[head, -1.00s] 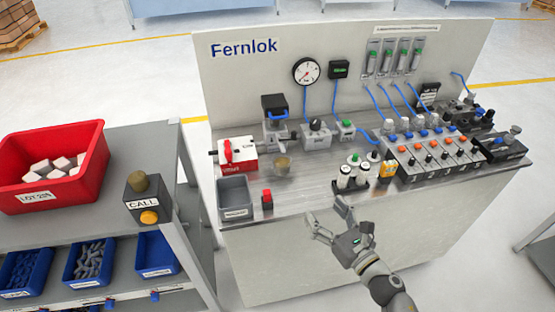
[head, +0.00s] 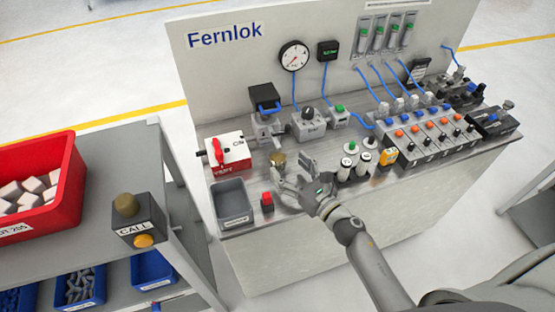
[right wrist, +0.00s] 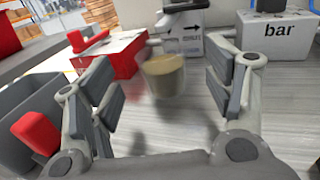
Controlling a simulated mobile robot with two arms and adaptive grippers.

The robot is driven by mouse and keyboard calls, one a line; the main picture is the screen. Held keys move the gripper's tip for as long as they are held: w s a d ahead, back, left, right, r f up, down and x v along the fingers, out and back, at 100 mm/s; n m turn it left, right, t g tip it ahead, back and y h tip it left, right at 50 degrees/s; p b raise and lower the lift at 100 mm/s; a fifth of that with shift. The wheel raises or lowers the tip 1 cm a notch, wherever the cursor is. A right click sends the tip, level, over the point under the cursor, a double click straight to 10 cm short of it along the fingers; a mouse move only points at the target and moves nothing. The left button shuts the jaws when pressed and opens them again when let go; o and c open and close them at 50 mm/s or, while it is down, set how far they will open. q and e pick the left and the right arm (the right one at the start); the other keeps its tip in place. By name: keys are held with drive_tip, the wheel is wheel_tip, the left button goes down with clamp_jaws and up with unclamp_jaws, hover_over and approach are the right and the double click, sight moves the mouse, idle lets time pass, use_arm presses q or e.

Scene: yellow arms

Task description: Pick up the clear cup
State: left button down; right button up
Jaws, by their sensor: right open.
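The clear cup (head: 277,160) stands on the metal bench top, in front of the valve blocks. It looks see-through with a brownish-yellow top, and it shows blurred in the right wrist view (right wrist: 163,82). My right gripper (head: 290,176) is open just in front of the cup. In the right wrist view its fingers (right wrist: 160,98) stand to either side of the cup, which is a little beyond them and not gripped. My left gripper is out of view.
A grey bin (head: 231,202) and a red-capped block (head: 267,200) stand left of my right gripper. A red-and-white box (head: 226,152) is behind left. White-capped bottles (head: 345,170) and an orange item (head: 388,157) stand to the right.

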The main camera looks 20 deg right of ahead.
sight(284, 162)
drive_tip(key=shift+w+a, duration=0.1)
drive_tip(key=shift+w, duration=0.25)
drive_tip(key=p+x, duration=0.1)
drive_tip(key=x, duration=0.3)
drive_tip(key=shift+w+a, duration=0.1)
drive_tip(key=shift+w, duration=0.2)
drive_tip(key=shift+w+a, duration=0.1)
drive_tip(key=shift+w, duration=0.15)
drive_tip(key=shift+c, duration=1)
drive_tip(key=c, duration=0.7)
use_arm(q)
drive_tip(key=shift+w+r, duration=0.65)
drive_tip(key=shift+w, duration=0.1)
use_arm(e)
drive_tip(key=shift+c, duration=0.3)
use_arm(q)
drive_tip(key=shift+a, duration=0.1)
use_arm(e)
drive_tip(key=shift+r, duration=0.1)
